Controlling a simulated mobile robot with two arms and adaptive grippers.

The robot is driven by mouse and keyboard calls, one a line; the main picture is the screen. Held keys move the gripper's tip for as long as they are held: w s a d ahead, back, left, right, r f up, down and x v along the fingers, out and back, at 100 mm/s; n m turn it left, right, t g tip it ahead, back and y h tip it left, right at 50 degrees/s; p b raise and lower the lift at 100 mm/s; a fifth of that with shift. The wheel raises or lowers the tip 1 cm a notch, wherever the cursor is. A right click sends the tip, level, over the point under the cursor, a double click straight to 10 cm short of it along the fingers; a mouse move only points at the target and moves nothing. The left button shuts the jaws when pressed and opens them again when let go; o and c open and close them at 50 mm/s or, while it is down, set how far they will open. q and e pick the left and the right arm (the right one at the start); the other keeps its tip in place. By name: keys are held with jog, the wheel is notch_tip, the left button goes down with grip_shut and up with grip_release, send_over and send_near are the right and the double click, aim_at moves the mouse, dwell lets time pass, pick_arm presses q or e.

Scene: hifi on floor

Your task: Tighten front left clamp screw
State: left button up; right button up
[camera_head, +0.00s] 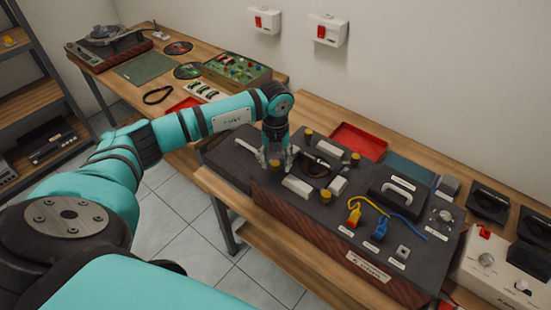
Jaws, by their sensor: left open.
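A dark device box (340,230) stands on the bench, with a round dark ring part (315,168) on its top. Yellow clamp screws surround the ring: front left (274,168), front right (325,196), back left (307,134) and back right (355,159). My left gripper (275,160) reaches down at the front left screw with its fingers open. The fingers are small here and I cannot tell whether they touch the screw. My right gripper is not in view.
A yellow plug (354,215) and a blue plug (380,230) with cables sit on the box, right of the ring. A black handle block (398,192) stands behind them. A red tray (358,140) lies behind the box. Another bench (185,82) stands at the back left.

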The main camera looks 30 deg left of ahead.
pick_arm(q)
grip_shut()
dwell(0.3)
